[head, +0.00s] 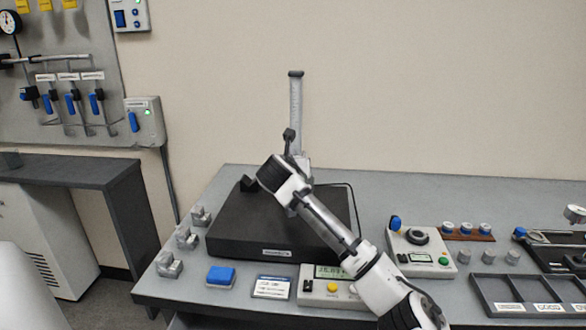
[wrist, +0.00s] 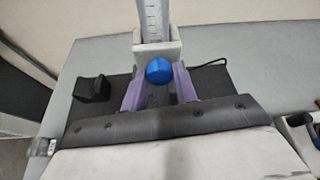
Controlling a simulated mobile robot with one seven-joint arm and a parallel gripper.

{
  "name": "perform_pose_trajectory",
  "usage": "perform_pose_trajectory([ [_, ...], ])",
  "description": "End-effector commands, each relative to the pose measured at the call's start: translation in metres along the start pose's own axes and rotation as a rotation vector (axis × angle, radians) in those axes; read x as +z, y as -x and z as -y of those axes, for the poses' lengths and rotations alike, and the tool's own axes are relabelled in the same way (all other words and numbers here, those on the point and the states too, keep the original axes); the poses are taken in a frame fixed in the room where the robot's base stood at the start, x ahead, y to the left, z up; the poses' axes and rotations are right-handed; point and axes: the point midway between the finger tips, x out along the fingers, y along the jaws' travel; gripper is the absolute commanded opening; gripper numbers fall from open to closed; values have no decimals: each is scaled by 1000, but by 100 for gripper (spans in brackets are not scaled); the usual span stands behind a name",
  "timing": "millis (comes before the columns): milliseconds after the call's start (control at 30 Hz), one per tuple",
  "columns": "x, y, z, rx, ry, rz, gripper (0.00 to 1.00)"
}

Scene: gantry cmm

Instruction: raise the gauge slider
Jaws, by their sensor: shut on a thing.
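The height gauge's column (head: 296,105) stands upright toward the back of the black surface plate (head: 230,228). In the wrist view the scaled column (wrist: 152,18) rises from a pale slider block (wrist: 157,52), with a blue knob (wrist: 159,70) on its front. My gripper (wrist: 160,86) has its purple fingers on either side of the blue knob and is shut on it. In the head view my arm crosses in front of the plate and hides the knob, the fingers and most of the slider.
A black block (wrist: 92,89) sits on the plate left of my gripper. Metal clamps (head: 187,238), a blue block (head: 221,275) and a digital readout (head: 330,286) stand along the bench's front left. A dark divided tray (head: 480,290) lies at right.

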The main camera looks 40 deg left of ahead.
Motion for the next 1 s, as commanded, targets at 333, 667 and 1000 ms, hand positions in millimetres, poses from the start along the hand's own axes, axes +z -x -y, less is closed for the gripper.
perform_pose_trajectory([
  [333,54,22,10,0,-1,4,0],
  [667,112,46,19,-1,-1,6,0],
  [1000,127,53,22,0,-1,4,0],
])
